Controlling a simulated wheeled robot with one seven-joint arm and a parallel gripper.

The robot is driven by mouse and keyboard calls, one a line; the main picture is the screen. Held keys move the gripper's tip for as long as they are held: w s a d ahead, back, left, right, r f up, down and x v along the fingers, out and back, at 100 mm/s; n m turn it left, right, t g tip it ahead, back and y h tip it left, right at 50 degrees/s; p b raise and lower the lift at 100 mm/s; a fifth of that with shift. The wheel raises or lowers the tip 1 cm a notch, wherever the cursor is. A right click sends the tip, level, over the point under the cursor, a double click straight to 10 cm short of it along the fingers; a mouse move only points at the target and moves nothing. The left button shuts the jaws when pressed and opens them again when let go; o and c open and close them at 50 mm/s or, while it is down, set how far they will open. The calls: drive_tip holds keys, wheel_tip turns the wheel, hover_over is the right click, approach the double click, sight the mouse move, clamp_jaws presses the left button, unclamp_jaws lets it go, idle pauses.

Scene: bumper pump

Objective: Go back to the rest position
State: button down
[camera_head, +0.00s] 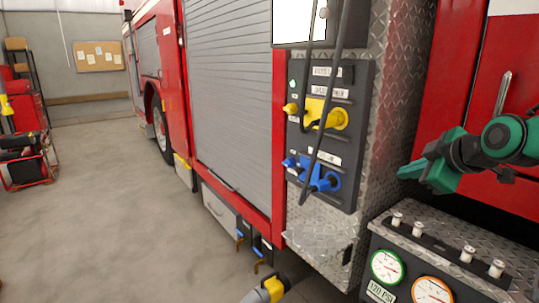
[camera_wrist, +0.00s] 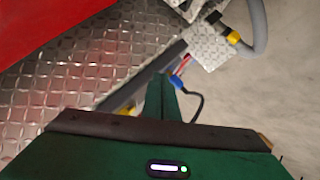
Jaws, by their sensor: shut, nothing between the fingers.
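My gripper (camera_head: 408,172) is at the right in the head view, above the gauge panel (camera_head: 450,280) and in front of the red bodywork. Its green fingers are together and hold nothing. They point left toward the dark connection panel (camera_head: 345,90) but stay apart from it. In the wrist view the closed fingertips (camera_wrist: 160,84) show in the middle, with diamond plate to the left and floor to the right. On the connection panel a yellow plug (camera_head: 325,115) and a blue plug (camera_head: 318,176) sit in the sockets, with dark cables hanging in front.
The fire truck with its grey roller shutter (camera_head: 230,90) fills the middle. A hose end with a yellow band (camera_head: 272,288) rises at the bottom. Open concrete floor (camera_head: 115,210) lies to the left. A red equipment cart (camera_head: 28,160) stands at the far left.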

drive_tip(key=s+d+f+m+g+h, duration=0.1)
drive_tip(key=s+d+f+m+g, duration=0.25)
drive_tip(key=s+f, duration=0.25)
drive_tip(key=s+d+f+m+g+h, duration=0.1)
drive_tip(key=s+d+f+m+g, duration=0.1)
drive_tip(key=s+f+m, duration=0.4)
drive_tip(key=s+f+m+g, duration=0.2)
drive_tip(key=s+m, duration=0.2)
drive_tip(key=s, duration=0.4)
drive_tip(key=s+d+f+m+g, duration=0.1)
drive_tip(key=s+f+m+g, duration=0.2)
drive_tip(key=s, duration=0.6)
drive_tip(key=shift+s+d+f+m+y, duration=0.2)
drive_tip(key=shift+s+f+m+y, duration=0.1)
drive_tip(key=shift+m, duration=0.25)
